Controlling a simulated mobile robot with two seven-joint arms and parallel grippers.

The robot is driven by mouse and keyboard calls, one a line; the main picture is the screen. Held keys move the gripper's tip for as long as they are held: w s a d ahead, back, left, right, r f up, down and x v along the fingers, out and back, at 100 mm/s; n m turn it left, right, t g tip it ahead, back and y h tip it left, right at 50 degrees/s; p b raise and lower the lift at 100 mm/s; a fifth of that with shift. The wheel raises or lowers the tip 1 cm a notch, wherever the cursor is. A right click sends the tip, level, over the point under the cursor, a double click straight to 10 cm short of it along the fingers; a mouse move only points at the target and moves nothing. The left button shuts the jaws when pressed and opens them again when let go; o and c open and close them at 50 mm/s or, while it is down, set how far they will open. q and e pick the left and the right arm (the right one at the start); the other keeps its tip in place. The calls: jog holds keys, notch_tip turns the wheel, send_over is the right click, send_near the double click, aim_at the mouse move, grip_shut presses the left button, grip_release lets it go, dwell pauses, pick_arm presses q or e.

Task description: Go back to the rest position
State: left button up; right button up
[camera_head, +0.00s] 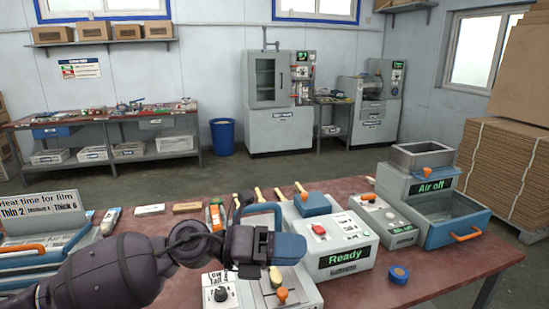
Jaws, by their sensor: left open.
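My left arm reaches in from the lower left, and its gripper (289,249) is open above the table's front middle. The gripper covers part of the grey press machine and the control box behind it. No object shows between its jaws. The grey box with the "Ready" display (347,256) stands just right of the gripper. A machine with an orange knob (282,295) is partly hidden below the gripper. Wooden spoon handles (279,194) show behind the gripper. My right gripper is out of view.
Blue tape (399,274) lies near the front. A film sealer (40,245) stands at left. The table's front right is mostly clear.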

pick_arm(q)
jog(key=w+a+f+n+t+y, duration=0.35)
jog(key=a+n+t, duration=0.25)
jog(key=n+t, duration=0.5)
jog(key=w+a+f+n+t+y, duration=0.2)
jog(key=w+a+n+t, duration=0.3)
jog(key=n, duration=1)
jog(key=s+a+f+n+y, duration=0.5)
jog(key=a+f+n+y, duration=0.2)
jog(key=a+f+n, duration=0.45)
jog(key=s+a+f+n+g+y, duration=0.2)
jog(key=s+a+f, duration=0.2)
jog(key=s+f, duration=0.6)
jog(key=s+a+f+n+g+y, duration=0.2)
jog(key=s+a+f+y, duration=0.1)
jog(key=s+f, duration=0.7)
jog(key=shift+s+a+n+g, duration=0.3)
jog(key=shift+s+a+n, duration=0.1)
jog(key=shift+s, duration=0.25)
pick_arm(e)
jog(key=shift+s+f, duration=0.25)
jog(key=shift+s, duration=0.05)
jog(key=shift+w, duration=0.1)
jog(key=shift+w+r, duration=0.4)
